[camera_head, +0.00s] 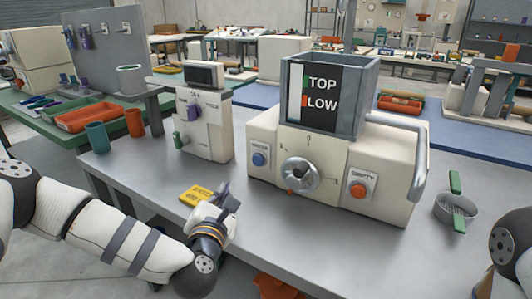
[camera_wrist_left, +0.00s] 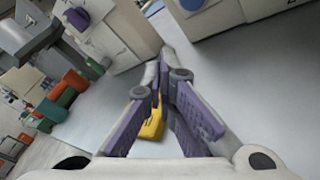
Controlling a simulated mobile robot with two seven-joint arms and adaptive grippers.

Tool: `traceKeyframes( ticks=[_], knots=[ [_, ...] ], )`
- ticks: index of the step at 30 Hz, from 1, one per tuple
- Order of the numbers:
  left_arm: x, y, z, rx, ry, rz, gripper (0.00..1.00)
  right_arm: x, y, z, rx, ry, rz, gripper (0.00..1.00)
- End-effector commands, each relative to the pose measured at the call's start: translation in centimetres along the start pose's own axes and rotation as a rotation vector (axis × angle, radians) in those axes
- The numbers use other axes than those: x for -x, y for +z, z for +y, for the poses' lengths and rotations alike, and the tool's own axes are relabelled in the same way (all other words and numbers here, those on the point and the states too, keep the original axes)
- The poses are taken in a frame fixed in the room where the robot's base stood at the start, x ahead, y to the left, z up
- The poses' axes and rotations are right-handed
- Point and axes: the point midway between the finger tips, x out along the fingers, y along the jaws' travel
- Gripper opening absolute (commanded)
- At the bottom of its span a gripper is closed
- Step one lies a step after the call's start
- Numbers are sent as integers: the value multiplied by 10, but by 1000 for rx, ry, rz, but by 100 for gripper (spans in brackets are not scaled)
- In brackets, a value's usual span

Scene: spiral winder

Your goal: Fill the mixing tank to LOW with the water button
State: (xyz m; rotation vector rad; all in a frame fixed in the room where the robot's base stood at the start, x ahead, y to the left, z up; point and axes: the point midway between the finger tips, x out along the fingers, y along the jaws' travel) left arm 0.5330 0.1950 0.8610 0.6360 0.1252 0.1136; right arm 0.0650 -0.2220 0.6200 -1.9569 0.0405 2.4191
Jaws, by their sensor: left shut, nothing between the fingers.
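The mixing tank (camera_head: 366,84) is a grey box on top of a cream machine, with a black front panel marked TOP and LOW. A pale vertical strip (camera_head: 295,90) runs beside the marks, with a green marker at TOP and an orange one at LOW. The blue water button (camera_head: 259,159) is on the machine's left front; its small label is hard to read. An orange button (camera_head: 358,190) marked EMPTY is on the right front, with a grey dial (camera_head: 300,174) between. My left gripper (camera_head: 222,192) is shut and empty, low in front of the machine, left of the blue button.
A yellow object (camera_head: 197,195) lies on the table by my left gripper. A smaller cream machine (camera_head: 207,128) with a purple knob stands behind it. A strainer with green handles (camera_head: 457,207) lies at the right. The grey front tabletop is mostly clear.

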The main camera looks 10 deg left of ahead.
Motion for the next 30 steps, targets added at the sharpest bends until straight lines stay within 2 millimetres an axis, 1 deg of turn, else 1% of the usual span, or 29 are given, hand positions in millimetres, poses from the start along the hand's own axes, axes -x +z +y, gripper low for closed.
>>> traceKeyframes(
  ticks=[8,11,14,24,30],
  knots=[
    [-3,3,0,1,3,-2,0,0,0,0,0,0,-1,40],
    [-11,3,-5,0,2,1,0,-7,4,0,-1,1,-21,40],
    [-24,6,-12,-1,-1,3,0,-16,10,1,-1,2,-47,40],
    [-66,23,-27,-1,0,2,0,-40,26,2,1,5,-117,40],
    [-77,31,-29,0,3,-1,0,-45,29,2,1,6,-130,40]
  ],
)
